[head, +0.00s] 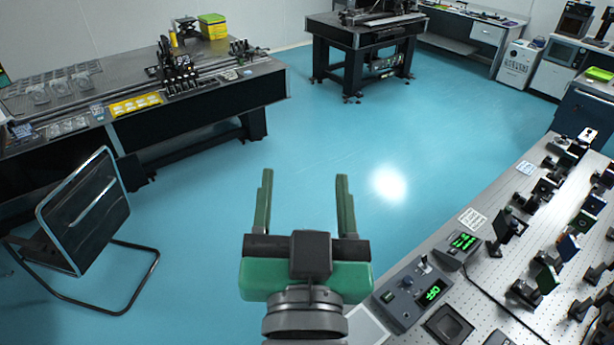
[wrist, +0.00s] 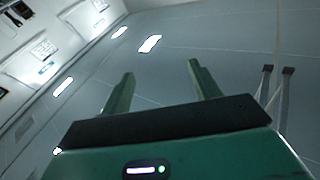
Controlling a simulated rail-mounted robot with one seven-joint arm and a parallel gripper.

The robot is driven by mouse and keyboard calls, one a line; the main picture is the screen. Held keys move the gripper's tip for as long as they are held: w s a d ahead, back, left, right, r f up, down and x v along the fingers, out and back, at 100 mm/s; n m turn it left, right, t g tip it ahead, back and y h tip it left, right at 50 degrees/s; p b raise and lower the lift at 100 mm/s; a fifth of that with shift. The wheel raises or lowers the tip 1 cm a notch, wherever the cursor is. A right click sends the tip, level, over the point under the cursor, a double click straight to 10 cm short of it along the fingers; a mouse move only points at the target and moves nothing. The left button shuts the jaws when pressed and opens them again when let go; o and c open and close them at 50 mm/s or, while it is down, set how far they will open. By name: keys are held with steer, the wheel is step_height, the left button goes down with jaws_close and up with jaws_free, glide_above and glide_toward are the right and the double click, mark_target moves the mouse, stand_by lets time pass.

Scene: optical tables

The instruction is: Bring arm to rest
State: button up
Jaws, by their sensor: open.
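My gripper (head: 304,188) has green fingers and a green and black body. In the head view it is raised over open blue floor, left of the near optical table (head: 400,262). The fingers are spread apart with nothing between them. In the wrist view the gripper (wrist: 161,78) is also open and empty, with its fingers standing out against a dim grey background. Most of my arm behind the gripper is out of view.
The near table at right carries several optic mounts and a controller with a green display (head: 432,292). A black chair (head: 88,225) stands at left by a long dark table (head: 200,102). Another table (head: 345,38) stands at the back. The blue floor (head: 300,125) between is clear.

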steer(key=s+r+n+t, duration=0.1)
steer(key=s+r+t, duration=0.3)
steer(key=r, duration=0.8)
steer(key=s, duration=0.2)
steer(key=shift+s+d+n+t, duration=0.15)
steer(key=shift+s+n+t, duration=0.15)
